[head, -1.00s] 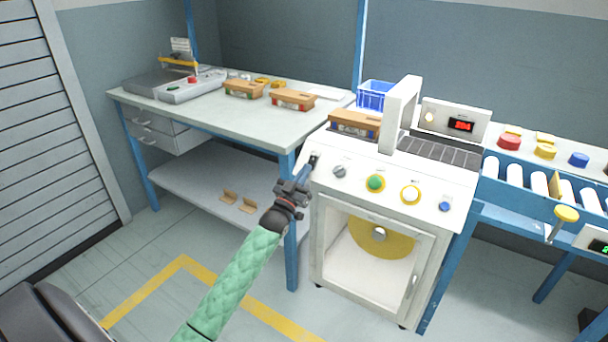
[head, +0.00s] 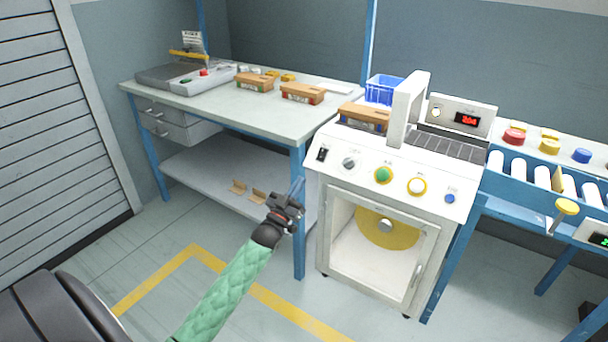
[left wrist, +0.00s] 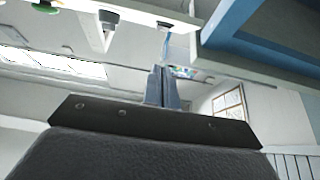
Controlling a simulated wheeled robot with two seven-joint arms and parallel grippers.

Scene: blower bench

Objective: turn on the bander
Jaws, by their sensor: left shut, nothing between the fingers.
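The bander (head: 390,190) is a white cabinet with a tall white arch (head: 408,108) on top and a sloped front panel. At the left end of the panel is a black rocker switch (head: 322,154). To its right are a grey knob (head: 349,163), a green button (head: 383,175), a yellow-ringed white button (head: 417,186) and a small blue button (head: 450,198). A red display (head: 467,119) is lit. My left gripper (head: 298,186) is shut and empty, left of and below the switch, apart from the panel. Its closed fingers also show in the left wrist view (left wrist: 163,86). My right gripper is out of view.
A workbench (head: 225,118) with cartons (head: 303,93) stands at the left, its blue leg (head: 298,225) close to my gripper. A carton (head: 364,117) and a blue crate (head: 384,90) are behind the panel. A roller conveyor (head: 540,180) adjoins at the right.

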